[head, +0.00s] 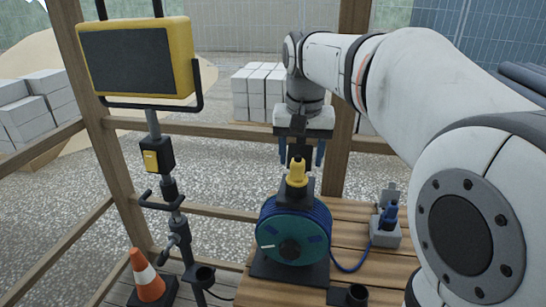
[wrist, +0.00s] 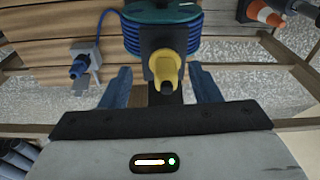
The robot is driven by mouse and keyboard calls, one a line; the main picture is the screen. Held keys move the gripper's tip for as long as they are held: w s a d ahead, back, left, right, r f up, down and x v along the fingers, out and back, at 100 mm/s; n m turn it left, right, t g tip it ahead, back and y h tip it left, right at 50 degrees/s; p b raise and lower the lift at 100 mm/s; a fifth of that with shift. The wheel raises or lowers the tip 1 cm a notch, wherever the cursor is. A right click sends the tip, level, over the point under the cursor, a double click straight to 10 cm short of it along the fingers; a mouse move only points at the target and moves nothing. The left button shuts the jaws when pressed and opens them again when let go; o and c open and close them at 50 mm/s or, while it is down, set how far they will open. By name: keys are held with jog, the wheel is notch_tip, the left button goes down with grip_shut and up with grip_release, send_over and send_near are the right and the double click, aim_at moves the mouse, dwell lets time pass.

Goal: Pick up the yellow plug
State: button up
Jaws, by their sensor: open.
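The yellow plug (head: 296,173) sits upright in a black holder on top of the blue cable reel (head: 294,231). In the wrist view the yellow plug (wrist: 166,70) lies between and beyond my two finger tips. My gripper (head: 301,155) is open, fingers pointing down, just above and around the plug's top in the head view. The blue fingers of my gripper (wrist: 162,80) are spread wide to either side of the plug in the wrist view. I see no contact between the fingers and the plug.
A blue plug (head: 389,216) sits in a grey socket box (head: 385,234) on the wooden bench (head: 355,213), right of the reel, joined by a blue cable. A yellow work light (head: 137,58) on a stand and an orange cone (head: 146,276) are at left. A wooden post stands behind.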

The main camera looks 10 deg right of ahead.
aim_at(298, 161)
jog(key=shift+m, duration=0.5)
jog(key=w+r, duration=0.1)
jog(key=w, duration=0.1)
jog(key=w+r, duration=0.1)
jog(key=shift+w+a+r, duration=0.2)
jog(key=shift+w, duration=0.2)
jog(key=shift+w+d+f, duration=0.15)
jog(key=shift+f, duration=1.1)
jog(key=shift+w+d+f, duration=0.1)
jog(key=shift+d+f, duration=0.1)
jog(key=shift+f, duration=1.05)
jog(key=shift+w+d+f, duration=0.15)
jog(key=shift+f, duration=1.1)
jog(key=shift+c, duration=0.6)
jog(key=c, duration=1.1)
